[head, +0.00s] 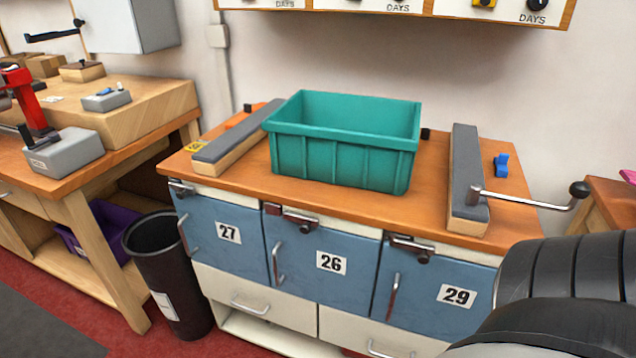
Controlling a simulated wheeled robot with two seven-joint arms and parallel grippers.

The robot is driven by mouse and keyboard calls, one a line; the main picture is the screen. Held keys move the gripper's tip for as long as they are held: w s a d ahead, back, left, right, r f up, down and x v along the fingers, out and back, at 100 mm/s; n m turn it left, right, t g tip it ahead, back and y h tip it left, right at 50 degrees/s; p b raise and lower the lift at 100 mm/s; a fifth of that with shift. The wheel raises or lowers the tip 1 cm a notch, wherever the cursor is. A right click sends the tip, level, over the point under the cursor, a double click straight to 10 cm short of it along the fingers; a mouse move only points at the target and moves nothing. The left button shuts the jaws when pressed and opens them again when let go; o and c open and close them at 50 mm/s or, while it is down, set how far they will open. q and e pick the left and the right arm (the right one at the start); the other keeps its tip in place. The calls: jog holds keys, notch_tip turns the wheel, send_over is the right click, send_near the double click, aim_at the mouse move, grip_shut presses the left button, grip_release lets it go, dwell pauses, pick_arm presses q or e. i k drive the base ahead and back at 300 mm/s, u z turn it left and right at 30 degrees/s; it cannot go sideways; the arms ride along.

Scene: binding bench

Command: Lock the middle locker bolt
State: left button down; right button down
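The middle locker door (328,290) is blue, labelled 26, and looks closed. Its bolt (292,216) is a metal slide with a dark knob on the pale rail above the door. The knob is near the bolt's right end, and some dark red shows at its left. I cannot tell whether the bolt is engaged. Locker 27 (202,250) stands left with its bolt (182,188). Locker 29 (430,318) stands right with its bolt (411,246). Neither gripper is in view; nothing is seen touching the middle bolt.
A teal bin (345,160) stands on the wooden cabinet top between two grey-topped bars. A crank handle (540,203) sticks out at the right. A black waste bin (170,275) stands left of the lockers. My dark arm covers the lower right corner.

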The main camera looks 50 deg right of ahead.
aim_at(306, 221)
jog(key=z, duration=0.7)
jog(key=k, duration=0.45)
jog(key=z, duration=0.5)
jog(key=i, duration=0.5)
jog(key=k, duration=0.55)
jog(key=u, duration=0.8)
jog(key=i, duration=0.7)
jog(key=z, duration=0.7)
